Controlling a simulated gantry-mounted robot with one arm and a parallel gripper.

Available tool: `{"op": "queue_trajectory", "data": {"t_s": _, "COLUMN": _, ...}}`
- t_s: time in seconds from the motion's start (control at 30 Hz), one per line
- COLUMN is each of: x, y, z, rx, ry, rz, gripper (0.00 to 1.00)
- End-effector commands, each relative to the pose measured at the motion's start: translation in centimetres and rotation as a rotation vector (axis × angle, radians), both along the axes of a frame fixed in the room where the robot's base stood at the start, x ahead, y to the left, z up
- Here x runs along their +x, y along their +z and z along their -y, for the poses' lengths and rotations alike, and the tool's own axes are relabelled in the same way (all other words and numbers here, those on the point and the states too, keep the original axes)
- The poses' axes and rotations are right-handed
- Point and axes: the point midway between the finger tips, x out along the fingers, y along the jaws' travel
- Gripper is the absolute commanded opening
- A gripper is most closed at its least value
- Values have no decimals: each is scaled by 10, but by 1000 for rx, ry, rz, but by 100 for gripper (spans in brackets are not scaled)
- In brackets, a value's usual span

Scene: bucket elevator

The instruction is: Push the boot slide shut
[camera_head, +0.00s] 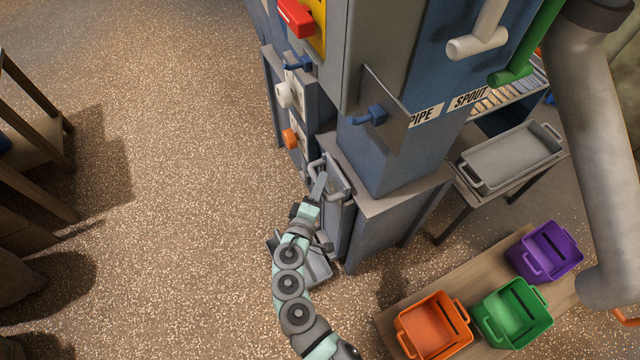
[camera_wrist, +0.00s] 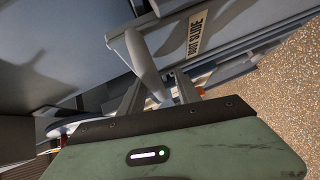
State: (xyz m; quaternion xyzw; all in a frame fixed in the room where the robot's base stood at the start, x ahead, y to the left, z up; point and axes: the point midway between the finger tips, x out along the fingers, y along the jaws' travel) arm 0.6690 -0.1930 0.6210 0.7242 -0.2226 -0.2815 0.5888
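The boot slide is a grey panel at the foot of the blue-grey elevator. Its label, partly cut by the angle and ending in "SLIDE" (camera_wrist: 200,32), shows in the wrist view. Its pale grey bar handle (camera_wrist: 142,55) slants down toward my gripper (camera_wrist: 158,92); the handle also shows in the head view (camera_head: 340,178). My gripper's two fingers stand apart with the handle's lower end between them, and a gap shows on the right. In the head view my gripper (camera_head: 319,187) is at the handle. How far the slide is out cannot be told.
A grey bin (camera_head: 318,268) lies below my arm, partly hidden. Orange (camera_head: 408,322), green (camera_head: 490,322) and purple (camera_head: 530,262) bins stand on a low bench at the lower right. A grey tray (camera_head: 470,181) sits beneath the spout.

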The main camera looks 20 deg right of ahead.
Motion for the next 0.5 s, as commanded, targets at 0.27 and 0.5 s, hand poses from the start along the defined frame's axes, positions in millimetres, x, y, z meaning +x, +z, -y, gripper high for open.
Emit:
{"op": "queue_trajectory", "data": {"t_s": 0.27, "x": -38, "y": 9, "z": -33, "rx": 0, "ry": 5, "rz": -3, "gripper": 40}}
{"op": "queue_trajectory", "data": {"t_s": 0.5, "x": -67, "y": 13, "z": -60, "rx": 0, "ry": 3, "rz": -4, "gripper": 40}}
